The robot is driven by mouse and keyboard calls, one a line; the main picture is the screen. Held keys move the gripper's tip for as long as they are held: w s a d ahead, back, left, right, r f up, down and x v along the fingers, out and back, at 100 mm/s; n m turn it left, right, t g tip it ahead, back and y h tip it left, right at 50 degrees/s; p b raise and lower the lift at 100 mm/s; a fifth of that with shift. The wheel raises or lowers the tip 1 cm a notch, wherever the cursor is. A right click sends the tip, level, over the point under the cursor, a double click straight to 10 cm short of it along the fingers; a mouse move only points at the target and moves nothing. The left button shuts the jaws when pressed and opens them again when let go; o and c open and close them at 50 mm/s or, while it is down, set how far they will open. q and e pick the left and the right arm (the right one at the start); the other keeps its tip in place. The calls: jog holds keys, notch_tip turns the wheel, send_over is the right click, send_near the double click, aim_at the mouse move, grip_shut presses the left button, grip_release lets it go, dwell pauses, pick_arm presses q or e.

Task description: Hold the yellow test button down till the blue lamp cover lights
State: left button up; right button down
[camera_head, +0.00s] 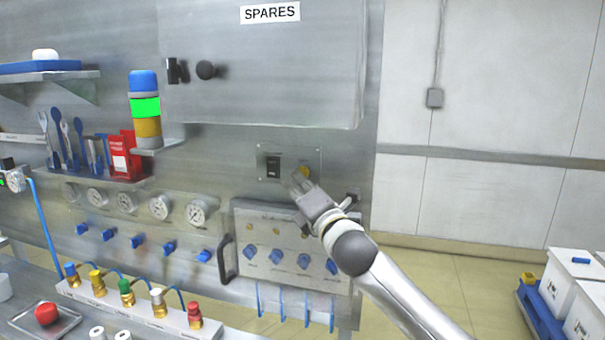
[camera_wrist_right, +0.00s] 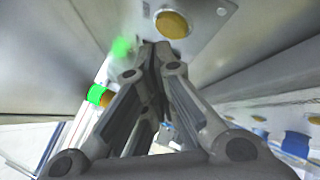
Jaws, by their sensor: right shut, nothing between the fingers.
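The yellow test button (camera_head: 305,172) is on a small metal plate (camera_head: 271,150) with a dark switch, on the steel wall panel. In the right wrist view the round yellow button (camera_wrist_right: 172,24) shows just beyond the fingertips, slightly right of them. My right gripper (camera_head: 297,178) is shut and empty, its tips close to the plate beside the button. I cannot tell whether they touch anything. The signal lamp stands on a bracket at the left; its blue cover (camera_head: 143,83) on top looks unlit, its green section (camera_head: 146,107) glows. My left gripper is out of view.
A SPARES cabinet (camera_head: 262,60) juts out above the button. Below is a panel with blue knobs (camera_head: 290,235) and a dark handle (camera_head: 225,260). Gauges (camera_head: 160,207) and valves line the wall to the left.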

jog(key=s, duration=0.1)
jog(key=s+a, duration=0.1)
jog(key=s, duration=0.2)
jog(key=shift+s+a+p, duration=0.25)
jog(key=shift+s+p, duration=0.1)
